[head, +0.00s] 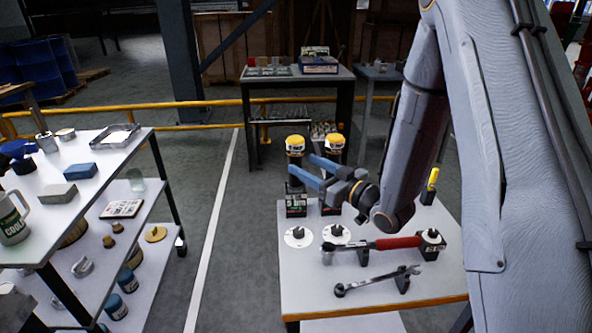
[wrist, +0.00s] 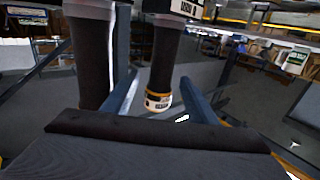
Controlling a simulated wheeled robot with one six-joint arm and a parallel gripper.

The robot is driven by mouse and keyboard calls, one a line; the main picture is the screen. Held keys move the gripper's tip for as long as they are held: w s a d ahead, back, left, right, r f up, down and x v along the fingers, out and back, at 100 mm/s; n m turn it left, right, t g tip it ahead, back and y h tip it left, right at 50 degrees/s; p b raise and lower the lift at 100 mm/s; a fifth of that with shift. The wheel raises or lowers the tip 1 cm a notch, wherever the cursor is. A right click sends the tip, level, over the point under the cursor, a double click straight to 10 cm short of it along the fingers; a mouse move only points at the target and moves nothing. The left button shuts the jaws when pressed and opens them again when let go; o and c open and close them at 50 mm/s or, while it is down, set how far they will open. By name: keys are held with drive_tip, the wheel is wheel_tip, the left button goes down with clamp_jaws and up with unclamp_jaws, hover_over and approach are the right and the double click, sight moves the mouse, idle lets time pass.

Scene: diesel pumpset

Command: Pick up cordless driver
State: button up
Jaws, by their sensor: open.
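Two upright, dark-bodied tools with yellow tops, which look like cordless drivers, stand at the back of the white table: the left one (head: 295,146) and the right one (head: 334,143). In the wrist view, which appears upside down, a dark body (wrist: 164,55) with a yellow-and-white end shows between my gripper's fingertips (wrist: 160,78). Whether the fingers touch it I cannot tell. A second dark body stands to its left.
A red-handled wrench (head: 395,243) and an open-end spanner (head: 375,283) rest on supports nearer the table's front. Two white discs (head: 298,237) lie behind them. A yellow-handled tool (head: 431,184) stands at the right. A loaded shelf cart (head: 150,131) stands left across open floor.

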sight(300, 163)
drive_tip(key=p+x, duration=0.1)
drive_tip(key=x, duration=0.2)
drive_tip(key=shift+w+a, duration=0.15)
drive_tip(key=shift+a, duration=0.2)
drive_tip(key=shift+w+a+p, duration=0.3)
drive_tip(key=shift+w, duration=0.25)
drive_tip(key=shift+c, duration=0.5)
clamp_jaws()
